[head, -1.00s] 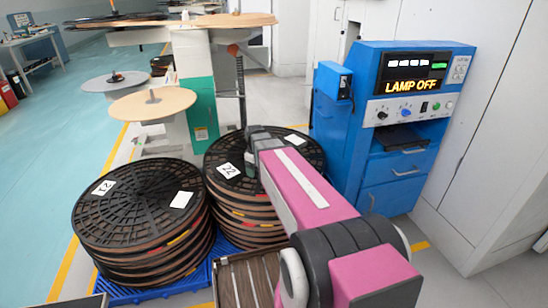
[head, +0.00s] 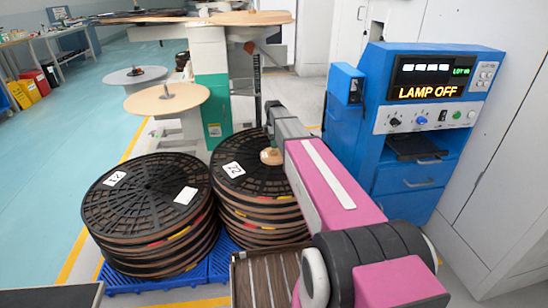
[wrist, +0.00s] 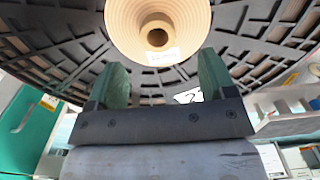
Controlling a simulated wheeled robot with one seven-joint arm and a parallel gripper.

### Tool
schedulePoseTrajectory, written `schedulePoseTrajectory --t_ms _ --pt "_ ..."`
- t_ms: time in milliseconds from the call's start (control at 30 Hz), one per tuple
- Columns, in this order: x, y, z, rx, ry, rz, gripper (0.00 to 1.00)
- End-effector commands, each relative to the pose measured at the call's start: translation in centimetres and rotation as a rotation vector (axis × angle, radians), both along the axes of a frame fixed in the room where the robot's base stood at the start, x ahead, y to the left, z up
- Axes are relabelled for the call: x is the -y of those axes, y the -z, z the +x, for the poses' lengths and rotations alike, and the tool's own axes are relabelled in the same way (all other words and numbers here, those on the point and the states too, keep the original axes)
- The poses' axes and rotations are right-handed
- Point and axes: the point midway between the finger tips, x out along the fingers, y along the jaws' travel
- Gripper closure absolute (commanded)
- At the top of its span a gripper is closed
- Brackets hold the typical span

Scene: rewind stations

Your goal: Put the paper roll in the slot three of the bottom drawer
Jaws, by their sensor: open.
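The paper roll (head: 271,156) is a small tan cylinder on top of the right-hand black reel stack (head: 236,160) in the head view. In the wrist view the roll (wrist: 190,20) fills the top centre, with its round core hole and a small white label facing me. My gripper (wrist: 163,76) is open, its two green fingers spread apart. The roll lies just beyond the fingertips, and nothing is held. In the head view my arm hides part of the stack, and the fingers are hard to make out. The blue cabinet (head: 352,150) has drawer fronts with handles, the lower part hidden by my arm.
Another black reel stack (head: 146,205) stands on a blue pallet at left. A brown slotted tray (head: 262,290) is at the bottom centre. Round tan tables (head: 166,98) stand behind. White cabinets (head: 500,180) bound the right side. The left floor is open.

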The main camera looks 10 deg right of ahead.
Motion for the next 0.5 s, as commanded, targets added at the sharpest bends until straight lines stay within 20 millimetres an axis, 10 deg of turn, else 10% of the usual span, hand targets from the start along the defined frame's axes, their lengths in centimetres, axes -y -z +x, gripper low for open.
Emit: schedulePoseTrajectory --t_ms 500 --pt "0.2 5.4 0.3 -0.001 0.001 0.000 0.23"
